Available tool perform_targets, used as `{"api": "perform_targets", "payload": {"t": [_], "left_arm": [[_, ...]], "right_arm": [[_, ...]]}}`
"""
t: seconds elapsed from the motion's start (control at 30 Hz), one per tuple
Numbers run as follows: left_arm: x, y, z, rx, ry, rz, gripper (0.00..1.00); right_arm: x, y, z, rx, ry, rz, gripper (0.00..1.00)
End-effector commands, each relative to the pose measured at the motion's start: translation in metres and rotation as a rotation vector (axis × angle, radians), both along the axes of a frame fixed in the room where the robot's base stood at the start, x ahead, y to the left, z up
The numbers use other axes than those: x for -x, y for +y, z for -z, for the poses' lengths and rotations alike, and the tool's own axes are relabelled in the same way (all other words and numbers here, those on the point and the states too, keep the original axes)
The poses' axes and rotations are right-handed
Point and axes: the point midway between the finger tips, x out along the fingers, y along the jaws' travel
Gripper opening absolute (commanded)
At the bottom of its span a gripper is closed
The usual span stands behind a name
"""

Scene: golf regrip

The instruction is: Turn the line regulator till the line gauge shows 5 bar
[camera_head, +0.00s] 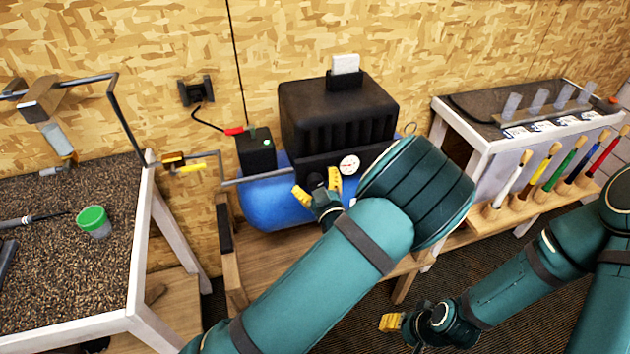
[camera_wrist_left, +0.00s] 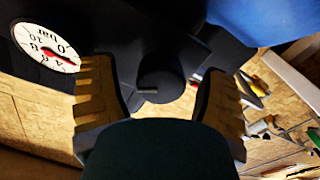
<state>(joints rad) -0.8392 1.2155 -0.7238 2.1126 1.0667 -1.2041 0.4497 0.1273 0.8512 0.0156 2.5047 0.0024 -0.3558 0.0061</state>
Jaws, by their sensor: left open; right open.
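The line regulator is a round black knob (camera_wrist_left: 160,85) with a pale mark, seen in the left wrist view between the two yellow-padded fingers of my left gripper (camera_wrist_left: 160,105). The fingers are open, with a gap on each side of the knob. In the head view, my left gripper (camera_head: 318,187) is at the compressor's front panel, and the knob is partly hidden. The white round line gauge (camera_head: 349,165) sits just right of it. It also shows, tilted, in the left wrist view (camera_wrist_left: 45,42); its red needle lies near the 0, exact reading unclear. My right gripper (camera_head: 390,322) is open and empty, low and away.
The black-topped compressor (camera_head: 338,110) has a blue tank (camera_head: 262,205) on a wooden stand. A bench with a green-lidded cup (camera_head: 93,221) is at left. A white bench (camera_head: 470,135) with a rack of several brushes (camera_head: 545,200) is at right.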

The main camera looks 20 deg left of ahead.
Motion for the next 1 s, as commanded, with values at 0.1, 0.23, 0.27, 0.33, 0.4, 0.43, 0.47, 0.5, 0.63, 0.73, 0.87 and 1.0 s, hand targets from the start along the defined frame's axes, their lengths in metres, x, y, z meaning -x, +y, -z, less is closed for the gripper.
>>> {"api": "perform_targets", "payload": {"t": [0.1,0.23,0.27,0.33,0.4,0.43,0.47,0.5,0.63,0.73,0.87,1.0], "left_arm": [[-0.0034,0.0028,-0.0001,-0.001,0.000,0.000,0.75],[-0.0038,0.0030,-0.0001,-0.001,0.000,0.000,0.75],[-0.0038,0.0030,-0.0001,-0.001,0.001,0.000,0.75],[-0.0038,0.0030,-0.0001,-0.001,0.001,0.000,0.75],[-0.0037,0.0029,-0.0001,-0.001,0.001,0.000,0.62],[-0.0037,0.0029,0.0000,-0.001,0.001,0.000,0.51],[-0.0037,0.0029,0.0000,-0.001,0.001,0.000,0.41],[-0.0037,0.0028,-0.0001,-0.001,0.001,0.000,0.27],[-0.0037,0.0028,-0.0001,-0.001,0.001,0.000,0.06],[-0.0037,0.0028,-0.0002,-0.003,0.002,0.000,0.06],[-0.0037,0.0028,-0.0002,-0.019,0.013,0.000,0.06],[-0.0037,0.0027,-0.0002,-0.062,0.041,0.000,0.05]], "right_arm": [[0.0001,0.0001,0.0001,0.000,0.000,0.000,0.47],[0.0001,0.0000,0.0000,0.000,0.000,0.000,0.47],[0.0001,0.0000,0.0000,0.000,0.000,0.000,0.47],[0.0001,0.0000,0.0000,0.000,0.000,0.000,0.47],[0.0001,0.0000,0.0000,0.000,0.000,0.000,0.47],[0.0001,0.0000,0.0000,0.000,0.000,0.000,0.47],[0.0001,0.0000,0.0000,0.000,0.000,0.000,0.47],[0.0001,0.0000,0.0000,0.000,0.000,0.000,0.47],[0.0001,0.0000,0.0000,0.000,0.000,0.000,0.47],[0.0000,0.0000,0.0000,0.000,0.000,0.000,0.47],[0.0000,0.0000,-0.0002,0.000,0.000,0.000,0.47],[-0.0002,0.0000,-0.0009,0.000,-0.001,0.000,0.47]]}}
